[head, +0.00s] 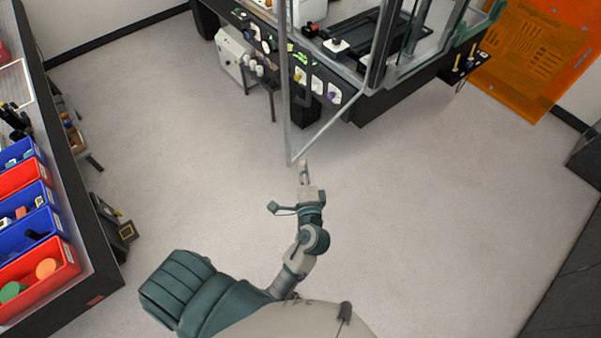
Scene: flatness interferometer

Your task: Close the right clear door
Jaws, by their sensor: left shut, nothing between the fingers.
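The right clear door (328,132) stands swung open from the bench enclosure. Its thin grey frame reaches out over the floor, and its lower free corner points towards me. The pane is see-through, and the door's top is cut off by the picture's edge. My left gripper (305,166) is shut and empty, just right of and below that lower corner. I cannot tell whether its fingertips touch the frame. My right gripper is not in view.
The dark bench (375,104) with the instrument enclosure stands at the top. A rack with blue and red bins (42,277) runs along the left. An orange see-through panel (528,62) is at the upper right. The floor (430,210) to the right of my arm is clear.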

